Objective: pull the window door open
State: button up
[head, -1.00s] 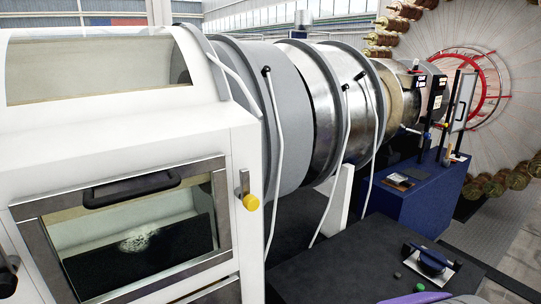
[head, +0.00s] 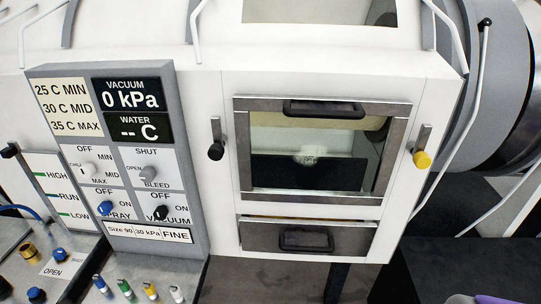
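The window door (head: 243,180) is a metal-framed glass pane in the front of the white machine. It looks shut in its opening. A black bar handle (head: 323,109) runs along its top edge. Through the glass I see a pale speckled patch (head: 309,156) on a dark surface. A metal lever with a black knob (head: 216,151) is left of the door, and one with a yellow knob (head: 422,159) is right of it. Both levers stand upright with knobs down. My gripper is not in view.
Below the door is a metal drawer (head: 265,236) with a black handle. A control panel (head: 188,215) with dials and displays reading 0 kPa stands to the left. A bench with knobs and coloured-top vials (head: 126,289) is at lower left. A dark surface (head: 440,265) is at lower right.

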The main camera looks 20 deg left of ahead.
aim_at(320, 107)
jog(key=u, duration=0.7)
